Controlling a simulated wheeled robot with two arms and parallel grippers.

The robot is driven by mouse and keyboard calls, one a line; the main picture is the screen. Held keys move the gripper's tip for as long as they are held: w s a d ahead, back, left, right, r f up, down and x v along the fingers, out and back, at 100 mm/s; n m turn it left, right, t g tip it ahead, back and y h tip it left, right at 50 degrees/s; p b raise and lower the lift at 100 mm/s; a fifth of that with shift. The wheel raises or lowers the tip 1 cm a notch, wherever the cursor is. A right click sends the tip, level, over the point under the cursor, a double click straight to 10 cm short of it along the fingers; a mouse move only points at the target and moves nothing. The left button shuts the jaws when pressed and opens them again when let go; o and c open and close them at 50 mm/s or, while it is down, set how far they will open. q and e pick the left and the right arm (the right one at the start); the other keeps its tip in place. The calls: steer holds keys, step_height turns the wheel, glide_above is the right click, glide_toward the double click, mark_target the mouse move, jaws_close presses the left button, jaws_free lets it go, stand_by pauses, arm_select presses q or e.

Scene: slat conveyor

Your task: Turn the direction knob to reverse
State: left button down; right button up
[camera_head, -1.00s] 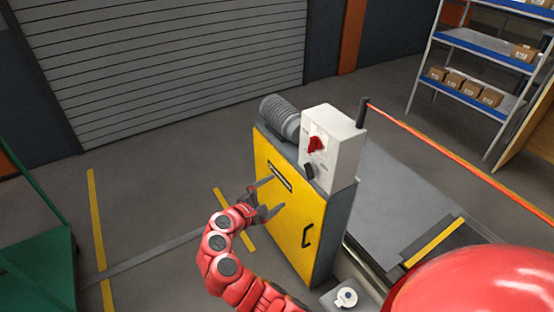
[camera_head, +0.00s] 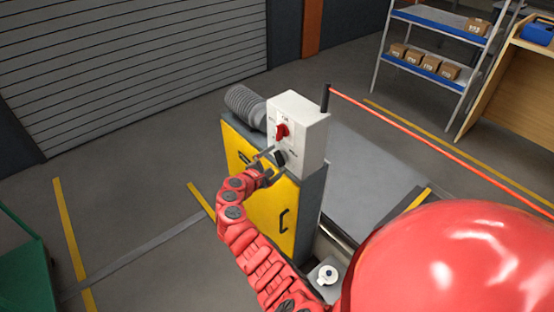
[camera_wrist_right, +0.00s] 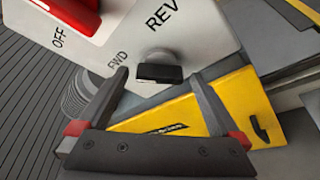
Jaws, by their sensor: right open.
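The black direction knob (camera_head: 280,157) is on the front of the white control box (camera_head: 312,135), below the red switch (camera_head: 282,131). In the right wrist view the knob (camera_wrist_right: 160,73) shows as a black bar on a grey round base, near the FWD and REV labels. I cannot tell clearly which label it points at. My right gripper (camera_head: 269,160) is at the box front, open, with its fingers (camera_wrist_right: 161,76) on either side of the knob and apart from it in the wrist view. My left gripper is not in view.
The box stands on a yellow-fronted cabinet (camera_head: 268,212) with a black handle. A grey ribbed motor (camera_head: 246,105) sits behind it. A red-orange cord (camera_head: 430,140) runs right from a black post. A white round button (camera_head: 327,274) is lower down. Shelves (camera_head: 440,47) stand far back.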

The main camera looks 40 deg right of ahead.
steer(key=shift+w+d+f, duration=0.2)
steer(key=shift+w+d, duration=0.1)
steer(key=shift+d, duration=0.35)
